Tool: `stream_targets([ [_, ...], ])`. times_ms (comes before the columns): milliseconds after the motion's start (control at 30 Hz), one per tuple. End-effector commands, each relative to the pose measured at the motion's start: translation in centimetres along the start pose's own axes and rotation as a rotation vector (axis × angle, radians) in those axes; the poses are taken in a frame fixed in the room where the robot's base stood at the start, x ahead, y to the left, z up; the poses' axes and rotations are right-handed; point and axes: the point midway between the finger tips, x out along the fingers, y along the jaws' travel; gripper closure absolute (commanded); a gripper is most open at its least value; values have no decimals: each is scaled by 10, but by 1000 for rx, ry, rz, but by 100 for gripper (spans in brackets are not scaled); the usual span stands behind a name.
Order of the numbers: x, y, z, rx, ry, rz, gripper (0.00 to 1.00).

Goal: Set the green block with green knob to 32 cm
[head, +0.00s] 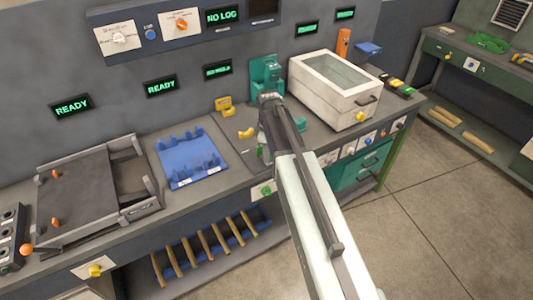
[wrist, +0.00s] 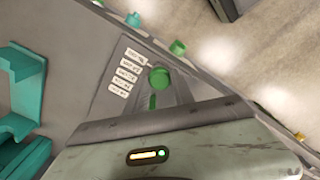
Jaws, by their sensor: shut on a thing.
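The green block's round green knob (wrist: 160,78) shows in the wrist view, at a dark slot with a narrow green strip below it. A row of small white labels (wrist: 124,72) runs beside the slot; their print is too blurred to read. In the head view a small green part (head: 259,152) shows at the lower end of my arm. My gripper (head: 262,143) points down there and is shut on the green block with green knob. Its dark edge and pale body fill the bottom of the wrist view. The fingertips' contact is hidden.
A teal machine (head: 266,72) stands behind my gripper, and a white lidded box (head: 333,88) stands to the right. A blue tray (head: 186,158) lies left. Other green knobs (wrist: 178,47) sit along the bench front. Yellow pieces (head: 246,133) lie left of my gripper.

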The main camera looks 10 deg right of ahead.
Motion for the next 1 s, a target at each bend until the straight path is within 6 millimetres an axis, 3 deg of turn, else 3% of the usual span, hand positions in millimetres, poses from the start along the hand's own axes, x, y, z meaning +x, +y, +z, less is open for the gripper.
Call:
stream_targets([
  [167, 1, -1, -2, -1, 0, -10, 100],
  [433, 1, 27, -30, -1, 2, -8, 100],
  [700, 0, 26, -30, -1, 3, -8, 100],
  [733, 0, 26, -30, -1, 3, -8, 62],
  [767, 0, 26, -30, -1, 3, -7, 54],
  [800, 0, 26, -29, -1, 3, -7, 48],
  [1000, 0, 27, -28, 1, 1, -5, 48],
])
